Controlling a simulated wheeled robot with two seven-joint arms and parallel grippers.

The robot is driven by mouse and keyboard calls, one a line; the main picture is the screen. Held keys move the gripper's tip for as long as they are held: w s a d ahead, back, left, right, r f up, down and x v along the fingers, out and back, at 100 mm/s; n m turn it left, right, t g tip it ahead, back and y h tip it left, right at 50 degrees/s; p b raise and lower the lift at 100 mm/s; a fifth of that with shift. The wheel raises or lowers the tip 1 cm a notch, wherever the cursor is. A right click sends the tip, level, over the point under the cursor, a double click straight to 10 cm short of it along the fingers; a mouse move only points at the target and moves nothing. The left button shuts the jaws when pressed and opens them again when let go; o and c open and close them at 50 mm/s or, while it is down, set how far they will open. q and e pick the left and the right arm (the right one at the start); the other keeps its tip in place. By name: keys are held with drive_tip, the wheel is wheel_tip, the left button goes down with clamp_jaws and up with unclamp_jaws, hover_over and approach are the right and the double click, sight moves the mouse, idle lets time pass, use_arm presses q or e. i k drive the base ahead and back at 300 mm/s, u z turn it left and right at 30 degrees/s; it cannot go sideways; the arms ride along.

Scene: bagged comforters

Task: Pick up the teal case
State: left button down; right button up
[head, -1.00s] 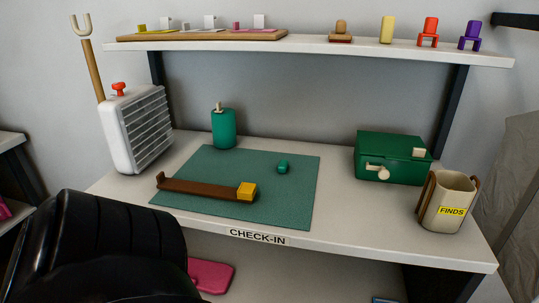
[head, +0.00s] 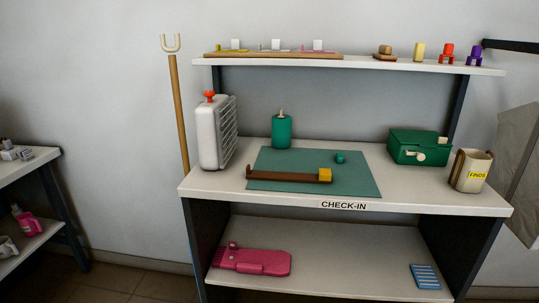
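A small rounded teal piece (head: 340,158), possibly the teal case, lies on the green mat (head: 358,184) on the desk. A teal cylinder (head: 281,131) with a pale top stands upright at the mat's back left edge. A dark green box (head: 412,148) with a cream knob on its front sits at the desk's right side. I cannot tell for certain which one is the teal case. Neither of my grippers shows in the head view.
The check-in desk (head: 227,188) also bears a brown bar with a yellow end (head: 288,176), a white louvred unit (head: 215,133) and a finds bin (head: 470,171). Below lie a pink item (head: 252,261) and a blue striped item (head: 425,277). Floor shows at left.

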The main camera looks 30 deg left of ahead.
sight(339, 157)
drive_tip(key=u, duration=1.2)
drive_tip(key=i, duration=0.45)
